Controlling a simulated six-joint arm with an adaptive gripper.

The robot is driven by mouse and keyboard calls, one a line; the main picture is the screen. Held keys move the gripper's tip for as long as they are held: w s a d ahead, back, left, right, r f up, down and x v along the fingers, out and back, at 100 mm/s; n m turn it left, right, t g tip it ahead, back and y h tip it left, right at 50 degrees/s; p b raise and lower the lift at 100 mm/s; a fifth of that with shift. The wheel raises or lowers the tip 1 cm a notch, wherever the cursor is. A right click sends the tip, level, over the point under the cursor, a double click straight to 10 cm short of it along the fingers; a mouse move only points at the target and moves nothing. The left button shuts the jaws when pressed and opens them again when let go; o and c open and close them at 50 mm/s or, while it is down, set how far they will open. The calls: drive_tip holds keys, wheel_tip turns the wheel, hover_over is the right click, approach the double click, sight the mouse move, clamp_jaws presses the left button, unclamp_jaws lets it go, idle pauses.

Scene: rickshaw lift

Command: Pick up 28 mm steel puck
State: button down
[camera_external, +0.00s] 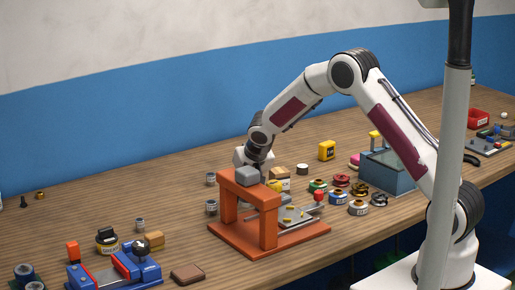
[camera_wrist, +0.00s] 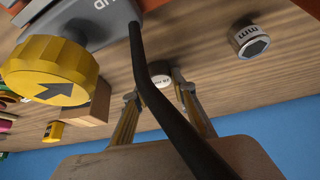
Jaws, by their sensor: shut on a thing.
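In the wrist view a small round puck (camera_wrist: 160,72), dark-sided with a pale labelled face, sits between the fingertips of my gripper (camera_wrist: 158,91). The label is too small to read surely, but seems to show 28. My gripper is shut on this puck, over the wood bench. In the outside view my fingertips and the held puck are hidden behind the orange press. Another steel puck (camera_wrist: 250,40), marked "mm", stands apart at the upper right of the wrist view.
The orange press (camera_external: 268,227) stands close in front of my gripper. A large yellow knob (camera_wrist: 50,70) and a grey block (camera_wrist: 95,18) are near the wrist camera. Small grey cylinders (camera_external: 211,179) stand left of the press, several coloured spools (camera_external: 338,197) right.

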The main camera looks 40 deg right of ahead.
drive_tip(key=shift+r, duration=0.15)
wheel_tip(320, 180, up, 10)
idle(0.7)
drive_tip(key=shift+d, duration=0.1)
idle(0.4)
